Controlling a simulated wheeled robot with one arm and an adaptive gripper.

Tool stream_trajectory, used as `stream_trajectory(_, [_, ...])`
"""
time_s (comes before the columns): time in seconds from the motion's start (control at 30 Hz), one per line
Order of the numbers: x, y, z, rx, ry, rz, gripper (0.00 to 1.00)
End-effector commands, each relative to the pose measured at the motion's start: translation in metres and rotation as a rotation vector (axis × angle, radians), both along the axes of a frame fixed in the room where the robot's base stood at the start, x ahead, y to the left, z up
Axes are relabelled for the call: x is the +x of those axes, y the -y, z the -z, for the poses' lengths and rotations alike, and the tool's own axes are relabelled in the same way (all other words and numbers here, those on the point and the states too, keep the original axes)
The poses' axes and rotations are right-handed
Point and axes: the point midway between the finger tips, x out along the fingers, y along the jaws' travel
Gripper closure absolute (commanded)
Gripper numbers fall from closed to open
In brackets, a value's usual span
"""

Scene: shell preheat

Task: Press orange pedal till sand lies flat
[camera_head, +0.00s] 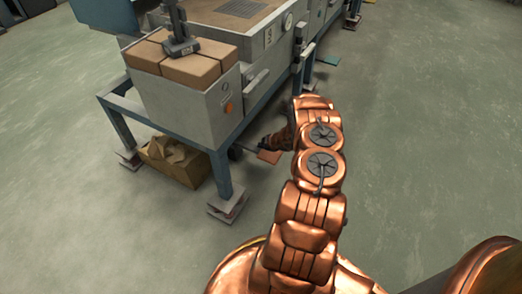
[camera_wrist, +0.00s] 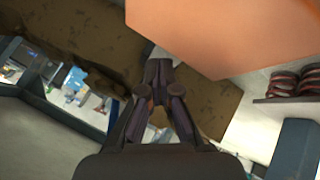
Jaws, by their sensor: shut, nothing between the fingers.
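An orange pedal (camera_head: 269,156) sits low by the floor beside the machine's near legs. In the wrist view the orange plate (camera_wrist: 235,35) fills the upper right. My gripper (camera_wrist: 158,68) is shut and empty, its tips just left of the plate's edge; I cannot tell whether they touch it. In the head view my gripper (camera_head: 264,146) is small and dark, close to the pedal and partly hidden by my arm. A flat tan surface (camera_head: 215,11), perhaps the sand, shows on the machine's top, with a dark grid. Its full extent is cut off.
The grey machine (camera_head: 205,110) stands on blue legs with foot pads. Tan blocks (camera_head: 200,67) fill its near box, under a dark tool (camera_head: 181,44). A brown carton (camera_head: 172,163) sits beneath. A teal plate (camera_head: 328,59) lies farther back. The floor right of my arm is clear.

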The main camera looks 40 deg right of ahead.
Motion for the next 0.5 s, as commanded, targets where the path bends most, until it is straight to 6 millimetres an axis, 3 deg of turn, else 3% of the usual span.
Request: stream_trajectory(0.5, [-0.0001, 0.0002, 0.0052, 0.000, 0.000, 0.000, 1.00])
